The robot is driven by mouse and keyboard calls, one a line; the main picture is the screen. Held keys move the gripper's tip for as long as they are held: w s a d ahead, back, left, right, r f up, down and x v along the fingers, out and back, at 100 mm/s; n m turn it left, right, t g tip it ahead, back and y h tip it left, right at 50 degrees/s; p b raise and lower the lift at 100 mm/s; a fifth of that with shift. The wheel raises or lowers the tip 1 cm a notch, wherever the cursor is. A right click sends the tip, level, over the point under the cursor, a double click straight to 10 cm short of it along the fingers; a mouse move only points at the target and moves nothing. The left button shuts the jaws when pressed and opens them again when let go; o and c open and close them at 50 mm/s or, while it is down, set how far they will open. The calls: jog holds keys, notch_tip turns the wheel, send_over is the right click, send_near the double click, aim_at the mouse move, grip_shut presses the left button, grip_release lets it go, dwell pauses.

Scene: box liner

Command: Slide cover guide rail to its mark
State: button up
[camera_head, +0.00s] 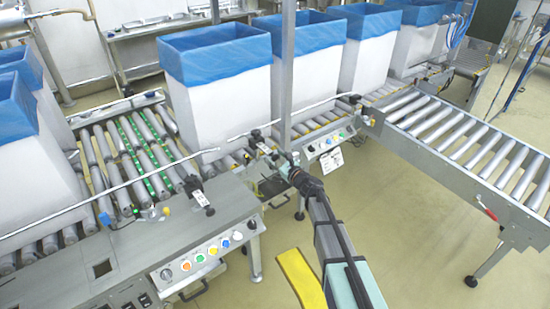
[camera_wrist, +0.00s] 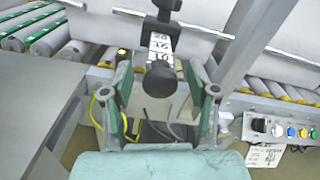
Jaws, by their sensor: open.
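A thin pale guide rail (camera_head: 282,117) runs along the front of the lined boxes in the head view. It also crosses behind a black clamp (camera_wrist: 163,22) in the wrist view, where the rail (camera_wrist: 205,33) spans the upper middle. Below the clamp is a white scale strip with black digits (camera_wrist: 160,45), and nearer me a black block (camera_wrist: 158,79). My gripper (camera_wrist: 160,72) is open, its green-grey fingers on either side of the black block. Contact cannot be told. In the head view my gripper (camera_head: 272,157) is at the conveyor's front edge. The target mark cannot be made out.
A second rail (camera_head: 110,190) with its own clamp (camera_head: 203,198) lies to the left. A steel upright post (camera_head: 287,70) stands close behind my gripper. Button panels (camera_head: 205,256) and (camera_head: 327,142) flank it. White boxes with blue liners (camera_head: 215,95) stand on rollers; the floor in front is mostly free.

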grip_shut()
jog(key=shift+b+v, duration=0.9)
jog(key=shift+v, duration=0.65)
jog(key=shift+s+d, duration=0.1)
jog(key=shift+s, duration=0.15)
grip_release()
jog(key=shift+w, duration=0.1)
jog(key=shift+d, duration=0.1)
jog(key=v, duration=1.2)
